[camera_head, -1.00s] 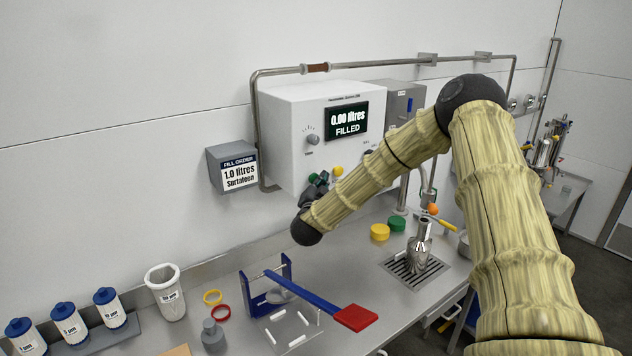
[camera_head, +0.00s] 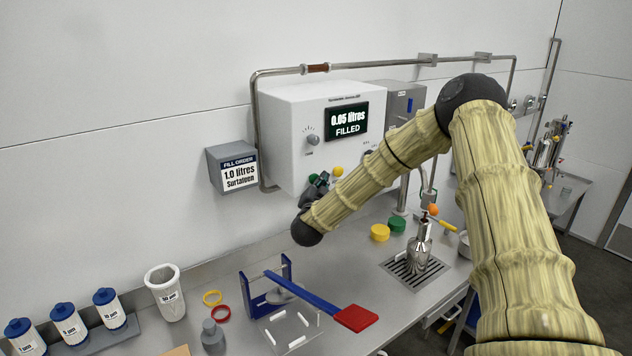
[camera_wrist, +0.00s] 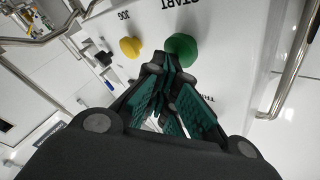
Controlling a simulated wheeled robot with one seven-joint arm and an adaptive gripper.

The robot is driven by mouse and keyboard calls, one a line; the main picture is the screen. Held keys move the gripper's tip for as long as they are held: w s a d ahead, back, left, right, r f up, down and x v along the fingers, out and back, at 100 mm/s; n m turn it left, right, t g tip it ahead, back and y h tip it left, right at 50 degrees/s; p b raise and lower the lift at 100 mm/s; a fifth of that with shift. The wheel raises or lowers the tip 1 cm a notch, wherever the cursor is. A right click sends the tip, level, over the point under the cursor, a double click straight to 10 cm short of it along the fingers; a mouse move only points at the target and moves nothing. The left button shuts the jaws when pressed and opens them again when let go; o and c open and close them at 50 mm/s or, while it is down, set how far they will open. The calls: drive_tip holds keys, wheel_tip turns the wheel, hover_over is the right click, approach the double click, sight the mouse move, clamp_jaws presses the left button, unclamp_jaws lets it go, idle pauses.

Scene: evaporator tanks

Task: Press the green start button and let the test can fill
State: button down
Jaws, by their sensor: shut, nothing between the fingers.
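The green start button (camera_wrist: 182,48) sits on the white control box (camera_head: 290,120), under the word START. My gripper (camera_wrist: 158,66) is shut and empty, with its tips right at the near edge of the button; I cannot tell exact contact. In the head view my gripper (camera_head: 318,186) is at the lower front of the box and largely covers the button. The box display (camera_head: 347,121) reads 0.05 litres FILLED. A steel can (camera_head: 420,249) stands upright on the drain grate (camera_head: 402,273), below the outlet pipe; its inside is hidden.
A yellow JOG button (camera_wrist: 130,47) is beside the green one. A sign (camera_head: 239,173) reads fill order 1.0 litres. Yellow (camera_head: 380,232) and green (camera_head: 397,224) caps, a blue stand with a red-ended bar (camera_head: 355,318), and a white cup (camera_head: 166,292) are on the bench.

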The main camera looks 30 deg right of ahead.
drive_tip(key=shift+s, duration=0.7)
drive_tip(key=shift+s+d, duration=0.15)
drive_tip(key=shift+s, duration=1.1)
drive_tip(key=shift+s+d, duration=0.1)
drive_tip(key=shift+s, duration=1.15)
drive_tip(key=shift+r+p, duration=0.1)
drive_tip(key=shift+p, duration=0.2)
